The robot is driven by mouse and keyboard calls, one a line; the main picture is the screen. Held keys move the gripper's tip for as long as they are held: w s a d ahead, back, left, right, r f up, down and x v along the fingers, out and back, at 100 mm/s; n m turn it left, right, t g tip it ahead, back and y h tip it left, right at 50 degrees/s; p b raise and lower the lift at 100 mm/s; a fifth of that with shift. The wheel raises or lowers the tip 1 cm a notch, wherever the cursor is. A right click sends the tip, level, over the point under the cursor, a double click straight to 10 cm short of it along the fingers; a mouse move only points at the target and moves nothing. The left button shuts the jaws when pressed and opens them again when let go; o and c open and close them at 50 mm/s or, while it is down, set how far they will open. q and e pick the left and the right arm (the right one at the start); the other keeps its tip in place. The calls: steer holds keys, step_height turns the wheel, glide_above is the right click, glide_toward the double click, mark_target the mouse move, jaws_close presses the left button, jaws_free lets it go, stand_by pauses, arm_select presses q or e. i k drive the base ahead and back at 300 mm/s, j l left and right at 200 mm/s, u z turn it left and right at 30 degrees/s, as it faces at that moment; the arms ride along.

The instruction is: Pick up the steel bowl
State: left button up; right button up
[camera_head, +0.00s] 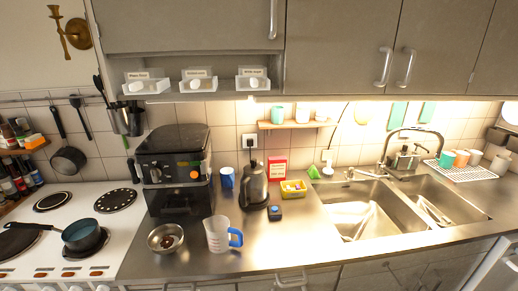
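The steel bowl (165,238) stands upright on the steel counter, near its front edge and just right of the white cooker. Something small and dark reddish shows inside it; I cannot tell whether it is contents or a reflection. A clear measuring jug (218,235) with a blue handle stands close to its right. The black oven-like appliance (178,172) stands right behind the bowl. Neither of my grippers shows in the head view.
A white cooker (70,270) with a dark pan (82,236) lies to the left. A kettle (254,186), blue mug (227,178) and yellow tray (293,189) stand behind the jug. The sink (372,209) is to the right.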

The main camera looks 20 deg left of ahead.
mark_target(166, 238)
steer(key=u, duration=1.7)
